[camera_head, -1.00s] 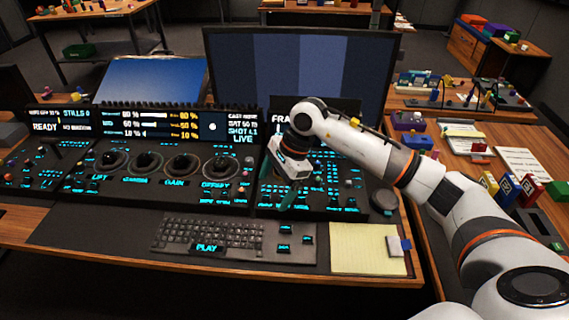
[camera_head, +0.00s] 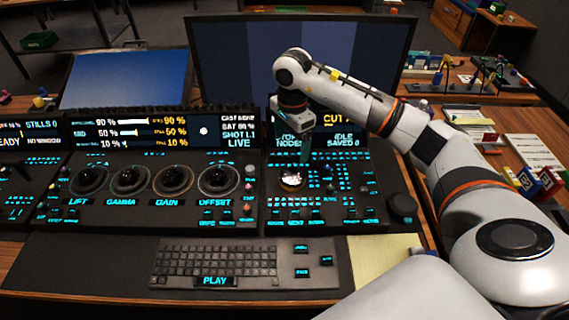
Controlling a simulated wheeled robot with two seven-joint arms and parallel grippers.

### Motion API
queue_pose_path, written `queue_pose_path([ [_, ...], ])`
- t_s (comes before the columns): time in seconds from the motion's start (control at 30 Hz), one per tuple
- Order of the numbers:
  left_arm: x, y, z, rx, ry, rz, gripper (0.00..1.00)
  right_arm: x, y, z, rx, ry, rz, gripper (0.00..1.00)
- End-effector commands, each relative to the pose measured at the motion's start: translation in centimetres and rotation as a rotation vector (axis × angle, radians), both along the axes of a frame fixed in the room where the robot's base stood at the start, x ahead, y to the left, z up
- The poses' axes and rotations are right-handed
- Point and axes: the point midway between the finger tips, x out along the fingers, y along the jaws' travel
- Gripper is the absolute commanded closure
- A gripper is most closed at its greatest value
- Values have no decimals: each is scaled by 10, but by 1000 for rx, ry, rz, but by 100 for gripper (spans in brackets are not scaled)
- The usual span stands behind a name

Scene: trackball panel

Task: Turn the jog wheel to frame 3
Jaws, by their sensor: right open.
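A dark round wheel (camera_head: 401,207), which looks like the jog wheel, sits at the right end of the panel; no label on it is readable. My right gripper (camera_head: 303,157) is open and empty, pointing down over the upper left of the right-hand button section. It is left of the dark wheel and apart from it. A small round dial (camera_head: 291,180) with a bright top lies just below the fingertips; I cannot tell whether they touch it. The small display (camera_head: 335,128) behind the gripper is partly covered by my arm, so no frame number is readable. My left gripper is out of view.
A keyboard (camera_head: 213,262) and a yellow notepad (camera_head: 385,255) lie in front. A large monitor (camera_head: 230,60) stands behind. Small coloured boxes (camera_head: 527,182) lie on the right table.

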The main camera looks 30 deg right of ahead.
Motion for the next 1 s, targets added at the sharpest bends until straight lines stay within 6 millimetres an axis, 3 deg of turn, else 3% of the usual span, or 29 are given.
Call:
queue_pose_path([
  [0.3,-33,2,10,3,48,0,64,-2,1,-58,2,6,0,12],
  [0.53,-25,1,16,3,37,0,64,-2,1,-97,2,3,0,12],
  [0.7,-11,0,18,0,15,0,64,-1,0,-110,1,1,1,12],
  [1.0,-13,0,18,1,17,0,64,-1,0,-113,1,0,1,12],
])
